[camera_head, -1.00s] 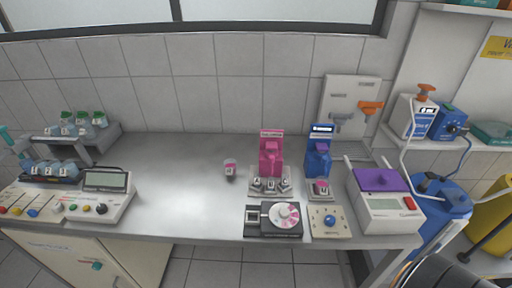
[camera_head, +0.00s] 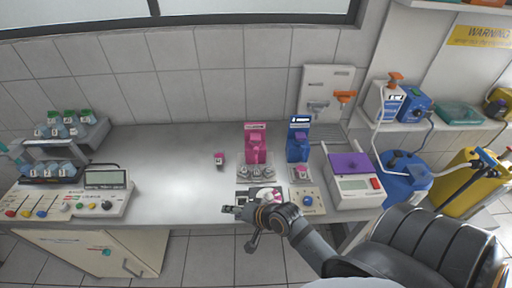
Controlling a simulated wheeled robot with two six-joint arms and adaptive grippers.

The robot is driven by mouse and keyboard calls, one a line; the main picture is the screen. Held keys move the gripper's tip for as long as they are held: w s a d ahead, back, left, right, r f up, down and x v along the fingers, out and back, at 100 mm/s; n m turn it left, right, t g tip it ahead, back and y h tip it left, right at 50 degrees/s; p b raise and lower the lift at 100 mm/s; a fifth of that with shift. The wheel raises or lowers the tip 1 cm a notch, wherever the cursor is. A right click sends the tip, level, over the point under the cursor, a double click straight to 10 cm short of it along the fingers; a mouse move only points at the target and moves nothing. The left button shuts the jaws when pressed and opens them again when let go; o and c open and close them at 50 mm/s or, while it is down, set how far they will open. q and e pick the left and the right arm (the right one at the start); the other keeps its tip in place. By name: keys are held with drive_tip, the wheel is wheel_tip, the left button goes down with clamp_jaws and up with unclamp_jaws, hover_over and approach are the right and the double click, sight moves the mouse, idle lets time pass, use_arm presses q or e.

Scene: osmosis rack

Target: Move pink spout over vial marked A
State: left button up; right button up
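The pink dispenser (camera_head: 255,143) stands upright toward the back of the bench, right of centre. Its spout is too small to make out clearly. In front of it is a grey holder (camera_head: 240,177) with several marked vials (camera_head: 256,172); their letters are hard to read now. My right gripper (camera_head: 230,210) is over the bench's front edge, pointing left, apart from the dispenser. Whether its fingers are open is unclear. My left gripper is not in view.
A blue dispenser (camera_head: 298,142) stands right of the pink one, with a blue-knob panel (camera_head: 309,200) in front. A purple-topped scale (camera_head: 350,175) is right. The bench's left middle (camera_head: 170,170) is clear.

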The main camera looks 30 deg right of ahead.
drive_tip(key=w+r+m+t, duration=0.2)
drive_tip(key=w+m+t, duration=0.15)
drive_tip(key=m, duration=0.25)
drive_tip(key=m+t+h, duration=0.5)
drive_tip(key=m+h, duration=0.4)
drive_tip(key=m, duration=1.6)
approach(257, 152)
drive_tip(key=shift+g, duration=0.25)
drive_tip(key=x, duration=0.7)
drive_tip(key=p+x, duration=0.1)
drive_tip(key=x, duration=0.3)
drive_tip(key=shift+r, duration=0.4)
drive_tip(key=shift+c, duration=0.4)
clamp_jaws()
drive_tip(key=shift+w, duration=0.1)
